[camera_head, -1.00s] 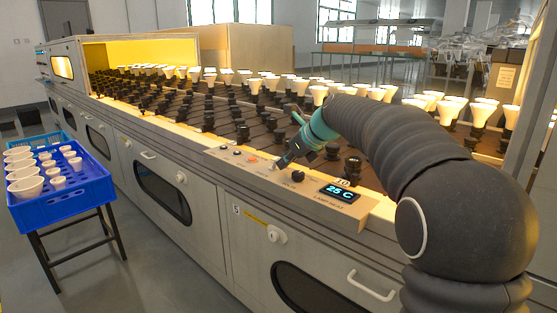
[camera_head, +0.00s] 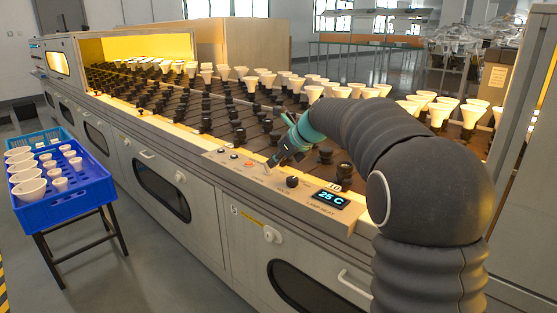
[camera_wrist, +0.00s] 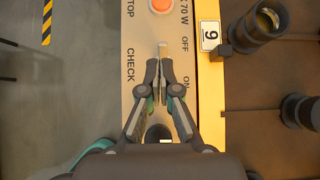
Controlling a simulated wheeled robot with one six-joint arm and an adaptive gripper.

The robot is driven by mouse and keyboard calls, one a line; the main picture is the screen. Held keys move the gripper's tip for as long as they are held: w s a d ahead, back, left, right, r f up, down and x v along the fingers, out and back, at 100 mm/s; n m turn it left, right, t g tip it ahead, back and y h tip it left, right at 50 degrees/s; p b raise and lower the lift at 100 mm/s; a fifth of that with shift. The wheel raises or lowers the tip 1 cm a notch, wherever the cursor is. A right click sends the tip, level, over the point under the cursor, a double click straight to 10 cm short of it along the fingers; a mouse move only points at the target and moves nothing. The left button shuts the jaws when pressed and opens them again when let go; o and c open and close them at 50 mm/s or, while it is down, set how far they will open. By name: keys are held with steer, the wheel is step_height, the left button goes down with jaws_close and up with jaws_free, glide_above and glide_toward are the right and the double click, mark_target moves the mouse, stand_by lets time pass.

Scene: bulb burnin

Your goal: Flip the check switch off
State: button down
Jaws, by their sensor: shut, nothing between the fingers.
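The check switch (camera_wrist: 162,48) is a small pale lever on the beige control panel (camera_wrist: 142,18), beside the OFF label and just beyond my fingertips in the wrist view. The CHECK and ON labels flank my fingers. My gripper (camera_wrist: 160,66) is shut and empty, its tips close against the lever's near side; whether they touch it I cannot tell. The lever's base is hidden. In the head view my gripper (camera_head: 271,164) points down at the panel between the red button (camera_head: 248,165) and the black knob (camera_head: 292,182).
A lit display (camera_head: 331,199) reads 25 C at the panel's right end. Black sockets and white bulbs (camera_head: 313,93) stand on the conveyor behind the panel. A blue crate (camera_head: 75,197) of white bulbs stands at left. The floor before the cabinets is clear.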

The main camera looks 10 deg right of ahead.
mark_target(270, 174)
steer(key=shift+w+d+r+p, duration=0.1)
steer(key=shift+d+r+p, duration=0.1)
steer(key=shift+r+p, duration=0.3)
step_height(270, 174, up, 10)
steer(key=w+a+p, duration=0.1)
steer(key=w, duration=0.1)
steer(key=shift+a+f, duration=0.2)
steer(key=shift+a, duration=0.15)
steer(key=s+d+f+n+h, duration=0.2)
steer(key=s+n, duration=0.5)
steer(key=s, duration=0.4)
steer(key=s+d+f+n+h, duration=0.1)
steer(key=s+d+n, duration=0.2)
steer(key=s+n, duration=0.65)
steer(key=s+d+f+n+h, duration=0.1)
steer(key=s+f+n, duration=0.4)
steer(key=s, duration=0.6)
steer(key=s+d+f+n+h, duration=0.2)
steer(key=s+f+n, duration=0.4)
steer(key=s, duration=0.6)
step_height(270, 174, down, 2)
steer(key=shift+d+f+g, duration=0.1)
steer(key=shift+d+g, duration=0.3)
steer(key=shift+d, duration=0.4)
